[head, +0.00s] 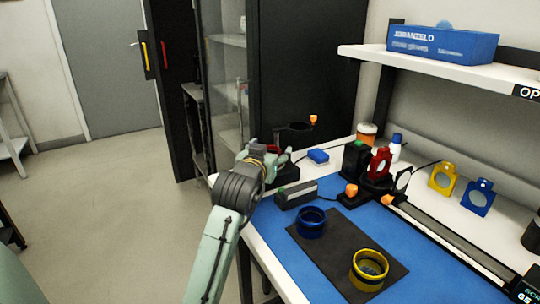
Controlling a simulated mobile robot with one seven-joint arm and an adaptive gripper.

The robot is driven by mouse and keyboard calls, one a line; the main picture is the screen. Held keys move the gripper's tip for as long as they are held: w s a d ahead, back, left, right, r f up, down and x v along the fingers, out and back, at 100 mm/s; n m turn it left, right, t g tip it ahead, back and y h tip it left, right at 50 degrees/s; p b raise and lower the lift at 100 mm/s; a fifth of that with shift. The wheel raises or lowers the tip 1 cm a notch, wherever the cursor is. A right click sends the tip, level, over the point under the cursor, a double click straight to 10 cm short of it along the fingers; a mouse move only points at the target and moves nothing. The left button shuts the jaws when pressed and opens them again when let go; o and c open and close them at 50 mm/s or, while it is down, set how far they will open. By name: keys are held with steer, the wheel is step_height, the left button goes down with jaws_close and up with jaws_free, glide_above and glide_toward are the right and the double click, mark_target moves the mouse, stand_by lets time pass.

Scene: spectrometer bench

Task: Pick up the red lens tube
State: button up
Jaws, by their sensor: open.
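A small piece of red, probably the red lens tube (272,148), shows at my gripper, mostly hidden behind it. My gripper (277,160) is open at the back left corner of the bench, over or around the red piece. I cannot tell whether its fingers touch it. A blue lens tube (311,222) and a yellow lens tube (369,269) stand upright on a dark mat (335,249) nearer the front.
A black stand with a ring (294,127) and orange knob is just behind my gripper. A red lens mount (379,163) stands on the optics assembly to the right. A shelf (440,70) overhangs the bench's back right.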

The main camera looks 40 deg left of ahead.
steer(key=shift+c, duration=0.3)
steer(key=c, duration=1.4)
steer(key=shift+r, duration=0.1)
steer(key=shift+r, duration=0.5)
step_height(320, 180, up, 2)
steer(key=shift+r+b, duration=0.15)
steer(key=shift+b, duration=0.5)
steer(key=b+v, duration=0.1)
steer(key=v, duration=0.4)
steer(key=b+v, duration=0.1)
steer(key=v, duration=0.4)
steer(key=a+f+b+v, duration=0.1)
steer(key=v, duration=0.5)
steer(key=shift+s, duration=0.35)
